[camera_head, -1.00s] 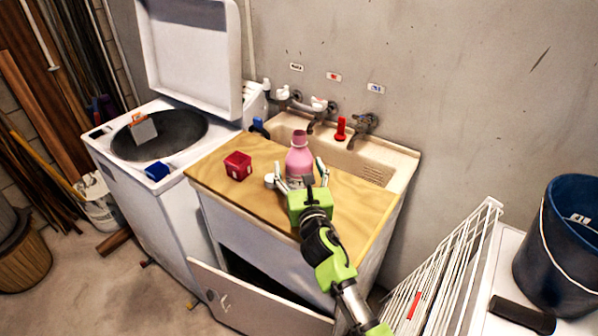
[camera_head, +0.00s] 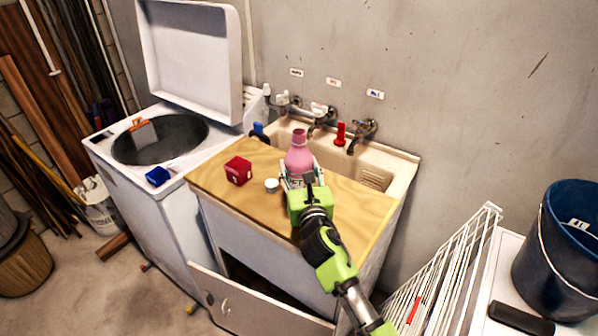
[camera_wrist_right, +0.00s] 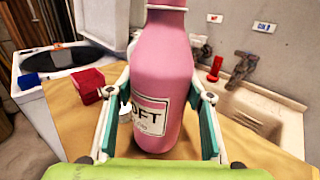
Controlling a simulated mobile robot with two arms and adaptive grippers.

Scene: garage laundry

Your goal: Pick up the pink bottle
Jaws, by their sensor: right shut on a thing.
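The pink bottle (camera_head: 299,160) stands upright on the wooden board (camera_head: 340,208) beside the sink. It fills the middle of the right wrist view (camera_wrist_right: 160,85), with its label facing me and its top cut off by the frame. My right gripper (camera_head: 300,180) is shut on the bottle's body, with one finger on each side. The same right gripper (camera_wrist_right: 160,120) shows in the wrist view with its pads against the bottle. My left gripper is not in view.
A red box (camera_head: 238,171) and a small white cup (camera_head: 271,185) stand left of the bottle. Behind are the sink (camera_head: 375,178) and taps (camera_head: 362,130). An open washer (camera_head: 120,150) is at left. A white rack (camera_head: 440,265) and blue bucket (camera_head: 565,250) are at right.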

